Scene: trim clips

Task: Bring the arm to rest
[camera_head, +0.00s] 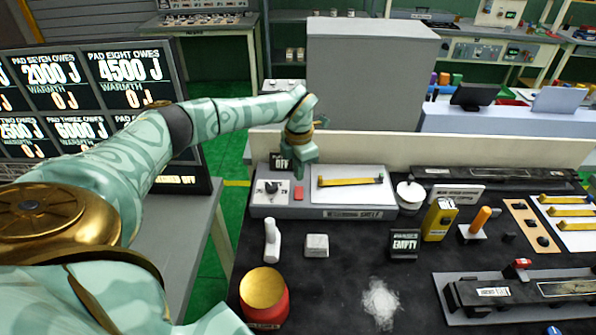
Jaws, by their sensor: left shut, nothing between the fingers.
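My left arm, pale green with swirl patterns, reaches in from the left over the workbench. My left gripper (304,155) hangs down at the end of it, shut and empty, at the back left of the bench. It is just above and behind the grey shelf block (340,213), which carries a yellow clip strip (350,181) on a white pad. The gripper looks apart from the strip. The small gap between fingertips and shelf block is hard to judge. My right gripper does not show.
The dark bench holds a red and gold pot (264,297), white powder (381,303), an "EMPTY" sign (405,244), a yellow box (439,219) and an orange-handled tool (480,220). A low cream wall (420,150) edges the back. Screens (90,90) stand left.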

